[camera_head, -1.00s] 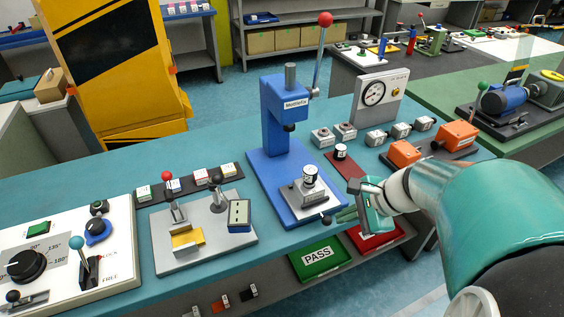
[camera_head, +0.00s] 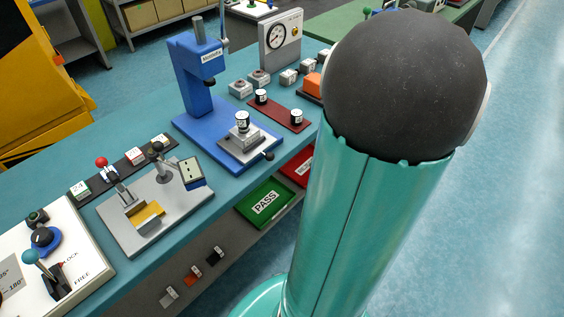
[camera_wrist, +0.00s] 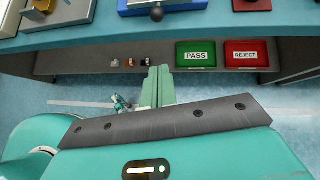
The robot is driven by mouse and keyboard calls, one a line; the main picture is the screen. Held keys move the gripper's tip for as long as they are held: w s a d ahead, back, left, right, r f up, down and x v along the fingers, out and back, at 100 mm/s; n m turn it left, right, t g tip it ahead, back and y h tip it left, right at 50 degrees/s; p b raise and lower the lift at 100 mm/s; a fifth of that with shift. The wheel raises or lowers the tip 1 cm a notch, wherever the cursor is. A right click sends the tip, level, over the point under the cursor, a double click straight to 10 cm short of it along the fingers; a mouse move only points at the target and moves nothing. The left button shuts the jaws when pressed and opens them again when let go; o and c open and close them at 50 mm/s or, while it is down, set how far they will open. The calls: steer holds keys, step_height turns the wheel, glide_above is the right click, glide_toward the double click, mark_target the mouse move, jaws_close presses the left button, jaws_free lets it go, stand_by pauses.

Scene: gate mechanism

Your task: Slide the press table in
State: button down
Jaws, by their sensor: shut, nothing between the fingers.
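The blue press (camera_head: 194,72) stands on the teal bench. Its grey press table (camera_head: 262,138) sits at the front of the blue base, out from under the press head. A black-and-white cylinder (camera_head: 242,122) stands upright on it. A dark knob (camera_head: 268,156) sticks out from the table's front; it also shows at the top of the wrist view (camera_wrist: 157,13). My gripper (camera_wrist: 157,72) shows in the wrist view with its green fingers together, empty, apart from the knob and out in front of the bench. In the head view my arm hides the gripper.
A green PASS tray (camera_head: 265,203) and a red REJECT tray (camera_wrist: 241,54) sit on the shelf below the bench top. A grey fixture (camera_head: 150,212) stands left of the press. A red mat (camera_head: 280,112) with two cylinders lies right of it. Floor at right is clear.

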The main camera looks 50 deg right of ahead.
glide_toward(263, 153)
steer(key=shift+f, duration=2)
steer(key=shift+s+a, duration=0.2)
steer(key=shift+a, duration=0.25)
steer(key=shift+w, duration=0.1)
steer(key=w, duration=0.4)
steer(key=shift+w+a, duration=0.1)
steer(key=shift+w, duration=0.3)
steer(key=shift+s, duration=0.15)
